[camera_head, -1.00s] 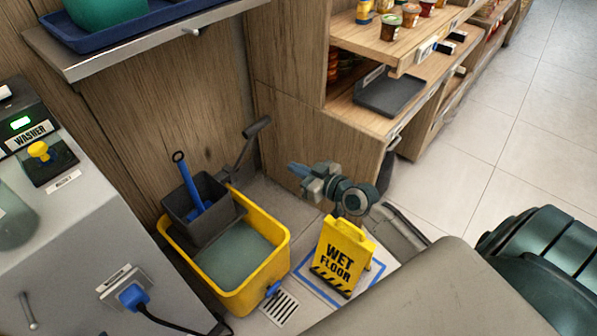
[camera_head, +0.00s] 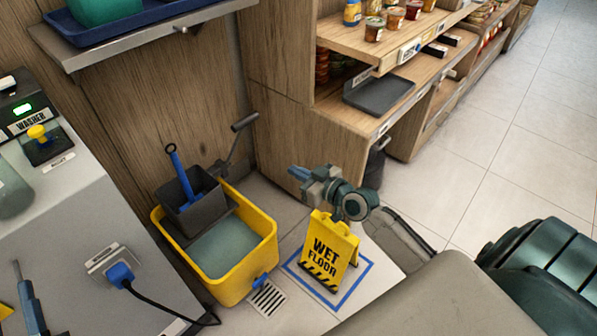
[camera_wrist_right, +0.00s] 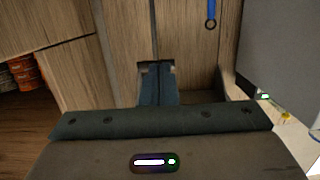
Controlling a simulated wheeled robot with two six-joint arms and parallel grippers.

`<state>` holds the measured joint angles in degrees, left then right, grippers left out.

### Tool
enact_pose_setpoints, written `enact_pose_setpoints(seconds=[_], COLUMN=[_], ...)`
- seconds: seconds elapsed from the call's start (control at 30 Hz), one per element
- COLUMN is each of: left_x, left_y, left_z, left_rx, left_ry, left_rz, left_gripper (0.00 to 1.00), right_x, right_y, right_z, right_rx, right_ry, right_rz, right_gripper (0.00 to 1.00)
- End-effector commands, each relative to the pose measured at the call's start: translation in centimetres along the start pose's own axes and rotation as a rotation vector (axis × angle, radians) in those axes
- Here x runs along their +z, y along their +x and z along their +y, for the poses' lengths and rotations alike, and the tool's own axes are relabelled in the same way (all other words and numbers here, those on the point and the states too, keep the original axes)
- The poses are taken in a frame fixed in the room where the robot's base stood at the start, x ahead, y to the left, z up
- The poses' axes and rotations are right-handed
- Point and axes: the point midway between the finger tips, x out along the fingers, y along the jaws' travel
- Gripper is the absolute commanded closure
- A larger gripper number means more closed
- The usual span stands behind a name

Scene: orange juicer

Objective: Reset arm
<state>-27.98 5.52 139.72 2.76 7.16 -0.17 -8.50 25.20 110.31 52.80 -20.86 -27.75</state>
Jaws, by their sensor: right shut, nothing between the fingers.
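My right gripper (camera_head: 297,172) is grey-green with blue fingers. In the head view it is in the middle, pointing left, above and behind the yellow wet floor sign (camera_head: 329,250) and in front of the wooden cabinet. Its fingers are together and hold nothing. In the right wrist view the closed fingers (camera_wrist_right: 158,86) point towards wood panels, with nothing between them. No left gripper can be made out in the head view.
A yellow mop bucket (camera_head: 236,272) with a grey wringer (camera_head: 192,214) stands left of the sign. The washer (camera_head: 85,215) is at left, with a blue plug (camera_head: 120,275) and cable. Shelves (camera_head: 345,135) hold jars and a dark tray (camera_head: 380,94). Floor at right is clear.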

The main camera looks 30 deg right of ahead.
Motion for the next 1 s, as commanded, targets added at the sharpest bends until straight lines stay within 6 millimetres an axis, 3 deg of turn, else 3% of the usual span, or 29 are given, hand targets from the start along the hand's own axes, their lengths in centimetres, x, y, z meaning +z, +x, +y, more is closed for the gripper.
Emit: enact_pose_setpoints(seconds=[0.57,0.73,1.0], left_x=[0.1,1.4,3.9], left_y=[-0.1,-0.7,-2.1], left_z=[0.0,0.0,0.1], left_rx=[-0.001,-0.005,-0.012], left_ry=[-0.002,-0.016,-0.048], left_rz=[-0.005,-0.063,-0.185], left_gripper=[0.64,0.64,0.64], right_x=[0.0,-0.5,-4.1], right_y=[-0.1,-2.6,-8.6], right_z=[-0.3,-3.8,-8.9], right_rx=[0.002,0.038,0.138], right_ry=[0.001,0.019,0.039], right_rz=[0.003,0.057,0.202], right_gripper=[1.0,1.0,1.0])
